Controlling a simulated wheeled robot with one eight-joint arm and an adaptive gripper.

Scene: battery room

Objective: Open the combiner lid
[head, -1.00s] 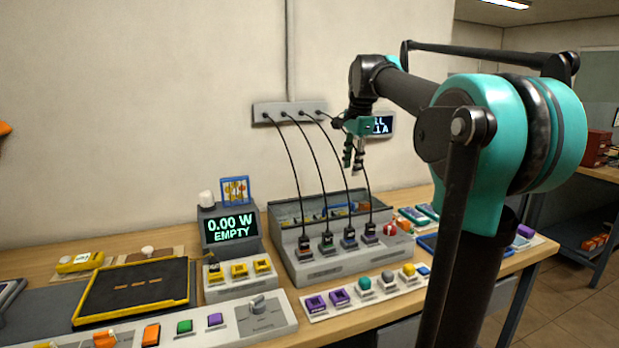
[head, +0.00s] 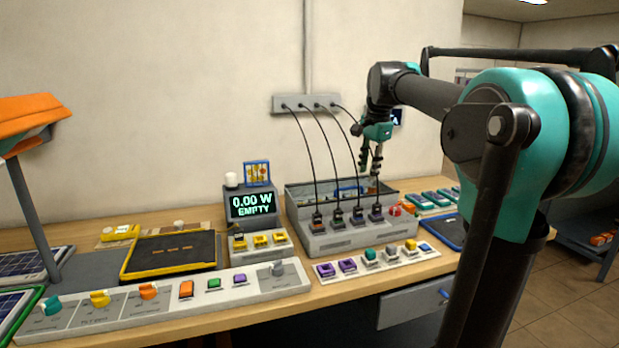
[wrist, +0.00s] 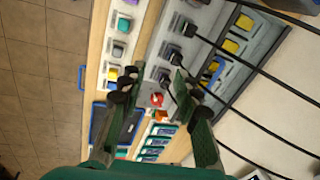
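The combiner looks to be the grey box (head: 350,236) on the bench, with several black cables plugged into its front ledge. Behind the plugs is a sunken or see-through-topped section (head: 305,196); I cannot tell clearly how its lid sits. A blue bar, perhaps a handle, shows there (head: 349,190) and in the wrist view (wrist: 210,70). My gripper (head: 371,172) hangs above the box's right part, close to the rightmost cable, fingers pointing down. In the wrist view my gripper (wrist: 152,76) has its fingers apart with nothing held between them.
Black cables run from a wall outlet strip (head: 307,104) down to the box. A red knob (head: 395,210) is at the box's right end. A display reading 0.00 W EMPTY (head: 251,205) stands left of it. A strip of coloured parts (head: 372,260) lies in front.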

